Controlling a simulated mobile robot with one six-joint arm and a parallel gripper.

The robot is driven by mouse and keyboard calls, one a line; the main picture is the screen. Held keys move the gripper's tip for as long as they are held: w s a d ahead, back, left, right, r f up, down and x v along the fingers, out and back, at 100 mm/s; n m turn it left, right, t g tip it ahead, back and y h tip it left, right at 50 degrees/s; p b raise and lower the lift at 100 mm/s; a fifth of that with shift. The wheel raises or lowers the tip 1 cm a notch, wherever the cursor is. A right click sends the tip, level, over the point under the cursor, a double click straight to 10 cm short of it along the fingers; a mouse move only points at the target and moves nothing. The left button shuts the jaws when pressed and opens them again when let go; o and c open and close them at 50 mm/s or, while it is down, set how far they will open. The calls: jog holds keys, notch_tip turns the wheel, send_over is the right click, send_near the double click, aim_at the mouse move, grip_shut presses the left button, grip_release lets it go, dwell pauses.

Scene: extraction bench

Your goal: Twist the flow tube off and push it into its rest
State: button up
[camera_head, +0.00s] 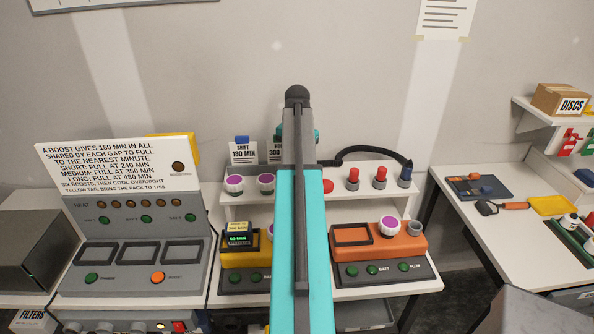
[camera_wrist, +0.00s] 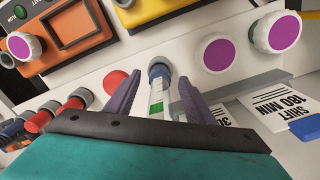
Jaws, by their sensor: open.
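A pale tube with a green band and a grey-blue end (camera_wrist: 159,72), which looks like the flow tube, shows in the wrist view. My gripper (camera_wrist: 162,80) is open, with one purple-grey finger on each side of the tube. I see a gap at the right finger; whether the left finger touches it I cannot tell. In the head view my teal arm hides this tube and most of the gripper. A grey open cup (camera_head: 415,229) stands on the orange unit (camera_head: 380,246) at the right; I cannot tell whether it is the rest.
White knobs with purple faces (camera_head: 235,184) are at the left. A side table (camera_head: 490,225) holds tools.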

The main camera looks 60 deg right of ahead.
jog(key=shift+w+r+p, duration=0.1)
jog(key=shift+r+p, duration=0.85)
jog(key=shift+r, duration=0.8)
jog(key=shift+s+r, duration=0.2)
jog(key=shift+r, duration=2.05)
jog(key=shift+f, duration=0.1)
notch_tip(320, 180, down, 6)
jog(key=shift+f+b, duration=0.1)
jog(key=shift+b, duration=0.3)
jog(key=shift+w+f+b, duration=0.15)
jog(key=shift+f+b, duration=0.3)
jog(key=shift+f, duration=0.25)
